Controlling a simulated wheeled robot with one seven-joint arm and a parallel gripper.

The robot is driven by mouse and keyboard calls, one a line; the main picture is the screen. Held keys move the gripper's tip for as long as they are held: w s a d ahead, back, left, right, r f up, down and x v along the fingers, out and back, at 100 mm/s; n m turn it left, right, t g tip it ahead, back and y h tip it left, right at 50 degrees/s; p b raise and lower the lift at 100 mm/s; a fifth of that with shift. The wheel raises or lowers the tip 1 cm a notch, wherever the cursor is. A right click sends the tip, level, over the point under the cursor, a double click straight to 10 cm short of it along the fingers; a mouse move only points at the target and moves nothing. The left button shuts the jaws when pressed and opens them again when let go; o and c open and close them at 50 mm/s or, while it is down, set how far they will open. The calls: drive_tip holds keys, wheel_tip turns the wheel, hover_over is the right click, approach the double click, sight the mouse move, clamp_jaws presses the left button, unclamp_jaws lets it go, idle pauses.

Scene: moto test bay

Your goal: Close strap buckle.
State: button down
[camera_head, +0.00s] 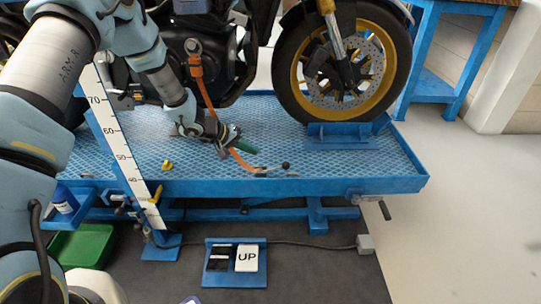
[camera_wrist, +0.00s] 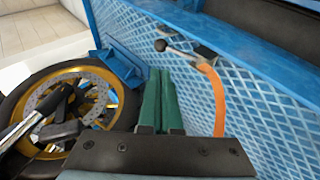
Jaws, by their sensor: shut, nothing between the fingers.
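The strap buckle (camera_head: 272,170) lies on the front edge of the blue lift platform (camera_head: 330,186), with its black-knobbed lever (camera_head: 285,165) sticking out. The orange strap (camera_head: 203,86) runs from the motorcycle down to the buckle. In the wrist view the knobbed lever (camera_wrist: 178,51) points left from the buckle (camera_wrist: 205,54), and the strap (camera_wrist: 217,95) curves down to the right of my fingers. My gripper (camera_head: 252,150) has green fingers, shut and empty, above the platform a little left of the lever. In the wrist view my fingertips (camera_wrist: 160,72) are apart from lever and strap.
The motorcycle's front wheel (camera_head: 342,75) stands in a blue wheel chock (camera_head: 340,132) behind my gripper. A yellow piece (camera_head: 167,164) lies on the platform at left. A numbered height scale (camera_head: 122,150) stands at the left front. An UP pedal (camera_head: 247,258) is on the floor.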

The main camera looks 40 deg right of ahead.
sight(283, 167)
drive_tip(key=b+x, duration=0.2)
drive_tip(key=x, duration=1.1)
drive_tip(key=shift+d+f+b, duration=0.15)
drive_tip(key=shift+f+b, duration=0.1)
drive_tip(key=shift+b, duration=0.15)
drive_tip(key=shift+s+r+p, duration=0.1)
drive_tip(key=shift+s+p, duration=0.05)
drive_tip(key=shift+p, duration=0.25)
drive_tip(key=shift+s+d+y+p, duration=0.15)
drive_tip(key=shift+y+p, duration=0.15)
drive_tip(key=shift+p, duration=0.3)
drive_tip(key=shift+s+d+f+t+y+p, duration=0.15)
drive_tip(key=shift+f+t+y+p, duration=0.2)
drive_tip(key=shift+p, duration=0.85)
drive_tip(key=shift+d+f+t+y+p, duration=0.15)
drive_tip(key=shift+f+t+y+p, duration=0.1)
drive_tip(key=shift+f+p, duration=0.25)
drive_tip(key=shift+d+f, duration=0.1)
drive_tip(key=shift+f, duration=0.15)
drive_tip(key=shift+s, duration=0.1)
